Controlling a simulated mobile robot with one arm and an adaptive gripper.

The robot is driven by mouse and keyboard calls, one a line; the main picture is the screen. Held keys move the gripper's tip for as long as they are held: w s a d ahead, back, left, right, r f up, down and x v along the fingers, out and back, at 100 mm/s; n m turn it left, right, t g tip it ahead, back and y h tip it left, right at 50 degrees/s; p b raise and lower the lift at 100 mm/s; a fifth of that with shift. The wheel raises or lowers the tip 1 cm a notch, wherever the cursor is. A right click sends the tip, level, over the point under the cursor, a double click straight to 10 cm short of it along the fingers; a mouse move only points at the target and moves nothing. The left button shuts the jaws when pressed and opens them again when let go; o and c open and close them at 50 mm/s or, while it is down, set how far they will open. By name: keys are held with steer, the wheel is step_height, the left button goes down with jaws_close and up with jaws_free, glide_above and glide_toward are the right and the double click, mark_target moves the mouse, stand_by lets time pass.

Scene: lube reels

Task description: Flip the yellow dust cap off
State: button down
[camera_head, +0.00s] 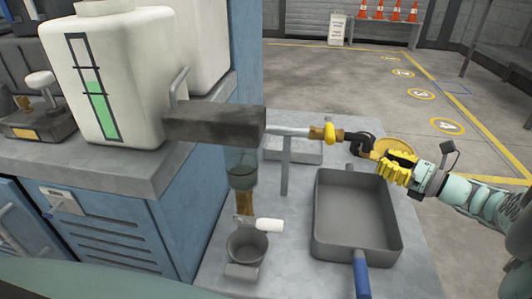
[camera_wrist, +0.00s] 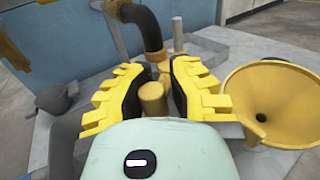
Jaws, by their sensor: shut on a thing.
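My gripper (camera_head: 392,166) reaches in from the right, at the end of the black elbow (camera_head: 359,139) on the metal spout. In the wrist view its yellow-ridged fingers (camera_wrist: 154,76) stand on both sides of a dull yellow, rounded stub, which looks like the dust cap (camera_wrist: 152,97). The jaws are shut on it, though the contact faces are partly hidden. The black elbow (camera_wrist: 147,25) curves down just beyond the stub. In the head view the fingers hide the cap. A brass fitting with a yellow knob (camera_head: 329,132) sits farther back on the spout.
A yellow funnel (camera_wrist: 270,102) stands close to the right finger; its rim shows behind my gripper in the head view (camera_head: 396,146). A grey pan (camera_head: 320,235) with a blue handle lies below the elbow. A small grey cup (camera_head: 246,248) stands left. A white tank (camera_head: 125,80) is upper left.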

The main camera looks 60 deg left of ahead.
steer(key=shift+w+f+b, duration=0.25)
steer(key=shift+w+b, duration=0.15)
steer(key=shift+b, duration=0.35)
steer(key=w+b, duration=0.2)
steer(key=shift+w+a+b, duration=0.25)
steer(key=shift+a+b, duration=0.05)
steer(key=shift+w+f+t, duration=0.1)
steer(key=shift+w+t, duration=0.1)
steer(key=shift+t, duration=0.1)
steer(key=c, duration=1.2)
jaws_free()
steer(key=shift+w, duration=0.1)
steer(key=shift+c, duration=0.2)
steer(key=o, duration=0.3)
steer(key=shift+d, duration=0.15)
steer(key=shift+o, duration=0.3)
steer(key=shift+r, duration=0.2)
steer(key=shift+a+r, duration=0.1)
steer(key=shift+a, duration=0.1)
